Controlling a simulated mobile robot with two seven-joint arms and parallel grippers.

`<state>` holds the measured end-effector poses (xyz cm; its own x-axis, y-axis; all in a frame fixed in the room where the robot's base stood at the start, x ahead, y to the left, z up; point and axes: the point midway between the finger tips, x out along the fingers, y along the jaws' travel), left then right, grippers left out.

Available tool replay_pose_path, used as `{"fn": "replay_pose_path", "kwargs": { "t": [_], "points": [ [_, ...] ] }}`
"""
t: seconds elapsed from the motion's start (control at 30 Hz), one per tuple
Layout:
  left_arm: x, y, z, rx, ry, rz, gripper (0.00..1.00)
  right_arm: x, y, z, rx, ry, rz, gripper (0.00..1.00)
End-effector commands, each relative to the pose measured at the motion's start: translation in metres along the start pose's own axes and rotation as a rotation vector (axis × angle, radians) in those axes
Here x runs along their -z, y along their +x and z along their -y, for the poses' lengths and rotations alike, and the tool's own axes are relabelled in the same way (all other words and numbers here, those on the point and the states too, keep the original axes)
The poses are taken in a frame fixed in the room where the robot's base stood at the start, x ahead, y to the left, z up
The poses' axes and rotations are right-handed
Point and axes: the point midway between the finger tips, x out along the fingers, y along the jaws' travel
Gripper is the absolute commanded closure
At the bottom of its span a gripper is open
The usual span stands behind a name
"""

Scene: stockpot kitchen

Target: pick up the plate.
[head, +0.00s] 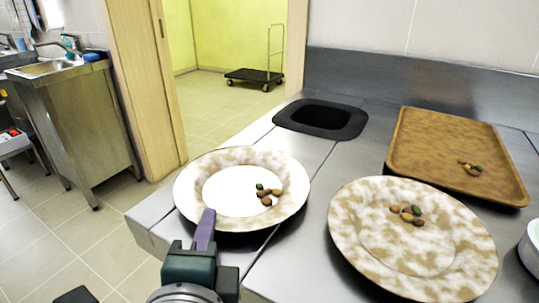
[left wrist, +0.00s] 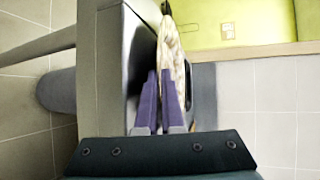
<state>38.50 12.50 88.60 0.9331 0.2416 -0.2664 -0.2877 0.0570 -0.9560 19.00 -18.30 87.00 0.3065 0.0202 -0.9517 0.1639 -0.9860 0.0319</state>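A white plate with brown mottling (head: 210,165) is at the counter's left front edge, partly overhanging it, with several nuts on it. My left gripper (head: 204,232) is at its near rim, one purple finger showing over the rim. In the left wrist view the plate (left wrist: 177,50) shows nearly edge-on, its rim between the close-set fingers (left wrist: 160,98), which look shut on it. Whether the plate touches the counter is unclear. A second, similar plate (head: 352,240) with several nuts lies to the right. My right gripper is not in view.
A brown tray (head: 430,135) with several nuts lies at the back right. A dark square-rimmed opening (head: 320,119) is behind the left plate. A pale bowl (head: 530,250) is cut off at the right edge. Open floor (head: 60,230) lies left of the counter.

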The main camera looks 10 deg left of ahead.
Motion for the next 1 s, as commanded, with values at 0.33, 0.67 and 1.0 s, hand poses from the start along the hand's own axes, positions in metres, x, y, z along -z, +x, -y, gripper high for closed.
{"fn": "replay_pose_path", "kwargs": {
  "t": [0.33, 0.67, 1.0],
  "points": [
    [-0.003, -0.006, 0.022, 0.003, -0.003, 0.000, 1.00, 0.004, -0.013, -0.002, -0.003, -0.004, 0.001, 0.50],
    [-0.014, -0.030, 0.108, 0.005, -0.006, 0.001, 1.00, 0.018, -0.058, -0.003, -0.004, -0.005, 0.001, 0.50],
    [-0.021, -0.046, 0.167, 0.004, -0.003, 0.000, 1.00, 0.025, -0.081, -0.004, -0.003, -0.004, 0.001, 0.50]
  ]
}}
